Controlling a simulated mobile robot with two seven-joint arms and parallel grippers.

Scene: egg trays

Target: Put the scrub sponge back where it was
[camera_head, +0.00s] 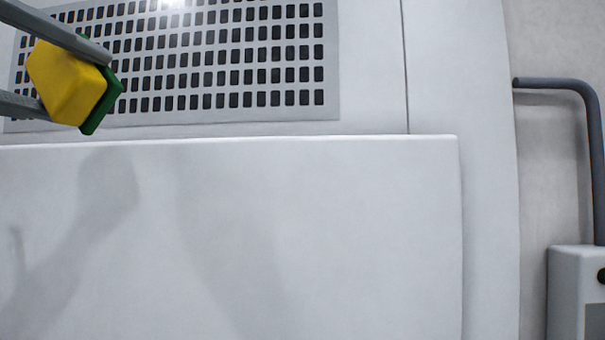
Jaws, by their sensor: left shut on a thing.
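The scrub sponge (66,84) is yellow with a green scouring side facing right and down. It is at the upper left of the head view. My left gripper (68,75) comes in from the left edge. Its two grey fingers are shut on the sponge, one above it and one at its lower left. The sponge is held tilted, in front of a dark-slotted grey grille. The left part of the gripper is cut off by the picture's edge. My right gripper does not show.
The slotted grille (332,100) fills the upper left. Below it a plain white surface (330,240) is bare, with arm-shaped shadows on its left part. At the right are a bent grey pipe (555,84) and a grey-white box (567,290).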

